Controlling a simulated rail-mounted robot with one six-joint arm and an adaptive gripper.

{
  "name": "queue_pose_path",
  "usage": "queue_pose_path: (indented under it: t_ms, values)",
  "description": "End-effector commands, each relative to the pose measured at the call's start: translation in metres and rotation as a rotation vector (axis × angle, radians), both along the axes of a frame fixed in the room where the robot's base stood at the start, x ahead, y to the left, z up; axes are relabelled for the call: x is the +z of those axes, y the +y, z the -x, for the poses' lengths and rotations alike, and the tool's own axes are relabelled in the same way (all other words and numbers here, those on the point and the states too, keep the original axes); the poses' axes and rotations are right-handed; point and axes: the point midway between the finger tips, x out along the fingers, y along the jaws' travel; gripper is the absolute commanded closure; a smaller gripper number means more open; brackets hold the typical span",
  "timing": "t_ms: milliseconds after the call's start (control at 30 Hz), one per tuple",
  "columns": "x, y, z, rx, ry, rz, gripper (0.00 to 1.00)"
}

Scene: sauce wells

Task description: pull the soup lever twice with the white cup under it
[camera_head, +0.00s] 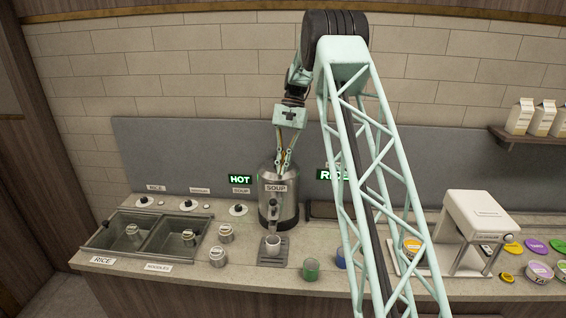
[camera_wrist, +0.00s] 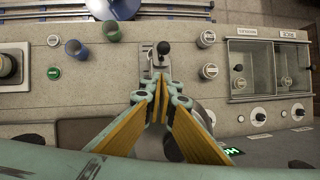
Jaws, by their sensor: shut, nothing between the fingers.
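The soup dispenser (camera_head: 287,212) is a steel urn with a SOUP label on its front. Its dark lever (camera_head: 273,204) sits low on the front, and its black knob (camera_wrist: 163,47) shows beyond my fingertips in the wrist view. The white cup (camera_head: 272,244) stands upright on the drip tray (camera_head: 272,262), below the lever; I cannot make it out clearly in the wrist view. My gripper (camera_head: 283,170) is over the top of the urn, with its fingertips (camera_wrist: 160,80) together and empty. It appears apart from the lever.
Green cup (camera_head: 311,269) and blue cup (camera_head: 341,258) stand right of the tray. Several metal tins, including one (camera_head: 217,256), stand to the left, beside the sunken rice and noodle wells (camera_head: 150,238). A white machine (camera_head: 475,220) stands at the right.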

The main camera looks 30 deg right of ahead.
Motion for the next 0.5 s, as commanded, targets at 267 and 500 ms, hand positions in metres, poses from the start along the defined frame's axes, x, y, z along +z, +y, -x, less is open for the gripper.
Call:
queue_pose_path:
  t_ms: [267,500]
  values:
    - [-0.035,0.013,0.009,0.001,0.002,-0.001,1.00]
    - [-0.053,0.026,0.020,0.001,0.001,0.000,1.00]
